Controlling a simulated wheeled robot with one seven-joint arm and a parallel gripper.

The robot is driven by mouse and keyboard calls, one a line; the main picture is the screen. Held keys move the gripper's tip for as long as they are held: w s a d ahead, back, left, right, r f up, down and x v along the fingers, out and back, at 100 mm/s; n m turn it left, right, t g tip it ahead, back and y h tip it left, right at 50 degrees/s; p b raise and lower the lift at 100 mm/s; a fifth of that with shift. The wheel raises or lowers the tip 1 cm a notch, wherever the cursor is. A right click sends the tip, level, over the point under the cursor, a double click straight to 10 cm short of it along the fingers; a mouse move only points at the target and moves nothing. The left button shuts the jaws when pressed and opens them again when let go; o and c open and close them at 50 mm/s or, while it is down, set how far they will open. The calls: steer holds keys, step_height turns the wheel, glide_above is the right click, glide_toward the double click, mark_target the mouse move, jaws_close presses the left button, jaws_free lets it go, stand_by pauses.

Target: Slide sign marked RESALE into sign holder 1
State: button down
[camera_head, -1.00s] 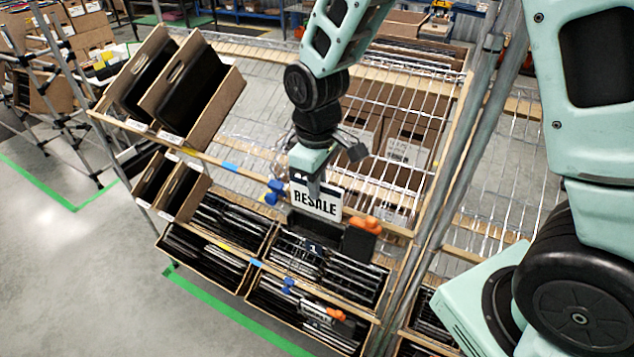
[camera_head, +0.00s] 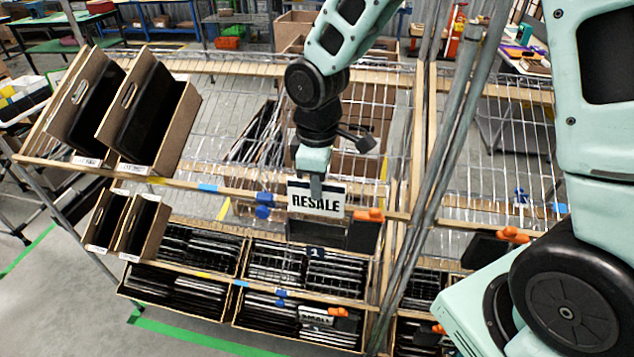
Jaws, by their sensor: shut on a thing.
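The white RESALE sign (camera_head: 304,203) with black letters hangs upright in my gripper (camera_head: 316,184), which is shut on its upper edge. The sign is in front of the rack's upper front rail, between a blue clip (camera_head: 264,205) on its left and an orange clip (camera_head: 369,215) on its right. A dark holder-like panel (camera_head: 303,231) shows directly below the sign. I cannot tell whether the sign's lower edge is inside it or only in front of it. A small tag (camera_head: 316,252) lies below, its number too small to read surely.
Tilted cartons (camera_head: 150,110) stand on the upper shelf at left. Lower cartons (camera_head: 200,262) hold several dark flat items. Another sign (camera_head: 316,317) sits on the lower rail by an orange clip. Metal posts (camera_head: 440,150) rise right of my gripper. The upper middle shelf is partly bare wire.

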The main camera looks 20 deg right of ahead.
mark_target(317, 213)
steer(key=shift+f+b, duration=3.15)
steer(key=shift+f, duration=1)
steer(key=shift+f, duration=0.4)
steer(key=c, duration=1.5)
jaws_free()
steer(key=shift+o, duration=0.2)
steer(key=shift+r, duration=0.15)
step_height(317, 213, up, 17)
steer(key=b, duration=0.2)
steer(key=shift+r+b, duration=0.1)
steer(key=shift+b, duration=0.25)
